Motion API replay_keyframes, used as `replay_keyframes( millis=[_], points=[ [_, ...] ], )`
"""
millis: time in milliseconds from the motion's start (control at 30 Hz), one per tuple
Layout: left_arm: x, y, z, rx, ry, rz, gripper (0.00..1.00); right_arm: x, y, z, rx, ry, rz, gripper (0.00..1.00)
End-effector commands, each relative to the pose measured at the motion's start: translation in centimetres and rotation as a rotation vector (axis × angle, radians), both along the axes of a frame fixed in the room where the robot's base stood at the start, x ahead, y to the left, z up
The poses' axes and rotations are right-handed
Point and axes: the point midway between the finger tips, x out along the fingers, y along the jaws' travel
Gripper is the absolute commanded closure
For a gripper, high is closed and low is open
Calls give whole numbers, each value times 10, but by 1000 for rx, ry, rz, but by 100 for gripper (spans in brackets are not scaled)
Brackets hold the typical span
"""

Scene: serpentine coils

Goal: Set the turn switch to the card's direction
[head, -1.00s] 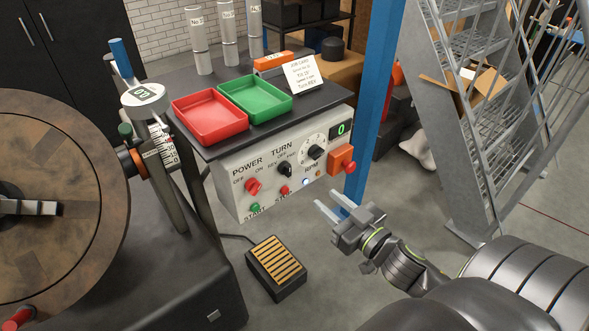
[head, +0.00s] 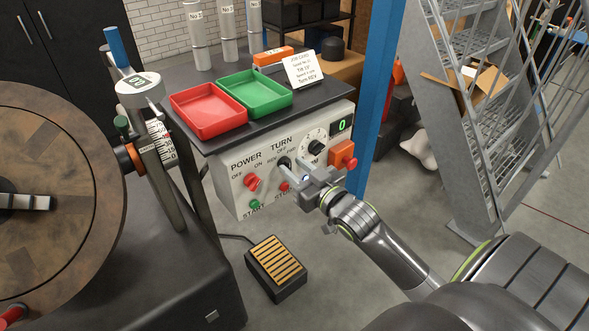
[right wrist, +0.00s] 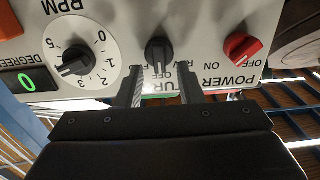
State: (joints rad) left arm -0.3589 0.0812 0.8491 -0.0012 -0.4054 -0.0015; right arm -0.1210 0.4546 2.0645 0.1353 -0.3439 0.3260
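The job card (head: 301,70) stands on the cabinet top; its last line reads "Turn REV". The turn switch (right wrist: 158,52) is a black knob on the light control panel (head: 235,188), between REV and FWD labels. In the upside-down right wrist view, its grip lies in line with the OFF label. My right gripper (head: 292,166) is open at the panel, partly covering the switch in the head view. In the right wrist view its two fingers (right wrist: 162,72) stand either side of the knob, with gaps visible. My left gripper is out of view.
The red power knob (right wrist: 243,46) and the black RPM dial (right wrist: 75,65) flank the switch. An orange box with a red button (head: 343,156) is at the panel's right. Red (head: 208,128) and green (head: 277,101) trays lie on top. A foot pedal (head: 277,268) is on the floor.

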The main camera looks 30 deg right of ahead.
Motion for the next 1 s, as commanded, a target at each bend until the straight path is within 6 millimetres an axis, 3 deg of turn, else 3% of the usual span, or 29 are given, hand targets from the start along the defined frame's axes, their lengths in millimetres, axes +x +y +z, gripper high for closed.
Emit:
replay_keyframes(
  millis=[400, 667, 1000],
  points=[
    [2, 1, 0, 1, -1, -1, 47, 7, 1, 0, 0, 1, 0, 66],
    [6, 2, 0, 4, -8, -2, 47, 7, 1, 0, 0, 0, 0, 99],
    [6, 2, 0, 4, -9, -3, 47, 7, 1, 0, -23, -2, 0, 100]
  ],
)
